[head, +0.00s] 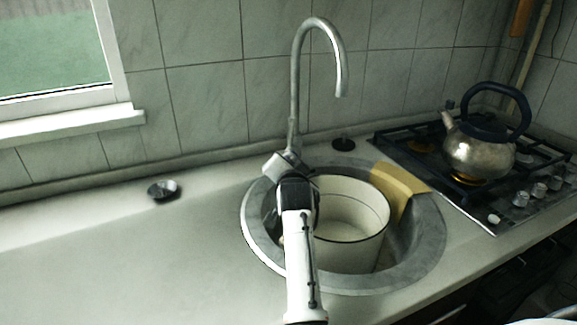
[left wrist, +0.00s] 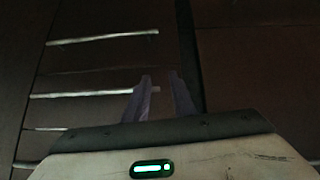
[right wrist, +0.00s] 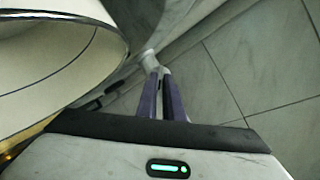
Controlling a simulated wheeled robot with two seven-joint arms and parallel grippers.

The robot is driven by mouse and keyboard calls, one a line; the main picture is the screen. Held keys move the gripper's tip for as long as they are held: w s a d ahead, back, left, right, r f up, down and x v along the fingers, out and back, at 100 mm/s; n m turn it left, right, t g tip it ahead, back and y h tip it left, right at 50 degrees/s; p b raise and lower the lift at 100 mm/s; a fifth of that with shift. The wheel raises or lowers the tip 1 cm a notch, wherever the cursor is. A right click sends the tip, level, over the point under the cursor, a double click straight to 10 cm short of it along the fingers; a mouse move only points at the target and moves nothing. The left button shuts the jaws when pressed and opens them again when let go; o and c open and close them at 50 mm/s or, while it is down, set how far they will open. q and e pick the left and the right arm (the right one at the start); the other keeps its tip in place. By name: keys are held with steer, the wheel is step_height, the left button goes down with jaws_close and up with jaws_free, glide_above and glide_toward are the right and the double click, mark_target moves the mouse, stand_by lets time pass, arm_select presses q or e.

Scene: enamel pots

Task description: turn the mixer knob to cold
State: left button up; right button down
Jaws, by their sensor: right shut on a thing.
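The tall grey mixer tap (head: 296,90) stands behind the round sink, its spout arching to the right. The mixer knob (head: 281,163) is a pale metal piece at its base, partly hidden by my right gripper (head: 290,178). The right gripper is shut on the knob. In the right wrist view its fingers (right wrist: 160,76) meet a pale metal part (right wrist: 148,58) at their tips; the knob's angle is hard to tell. My left gripper (left wrist: 160,78) is open and empty in front of dark cabinet fronts with metal handles; it is outside the head view.
A cream enamel pot (head: 350,245) stands in the sink (head: 428,245), right beside my right gripper. A yellow cloth or board (head: 405,181) lies at the sink's back right. A kettle (head: 478,150) stands on the stove. The left counter is clear except a small dark drain piece (head: 163,190).

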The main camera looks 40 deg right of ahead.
steer(key=shift+f, duration=0.1)
steer(key=c, duration=1.9)
jaws_free()
step_height(320, 180, up, 10)
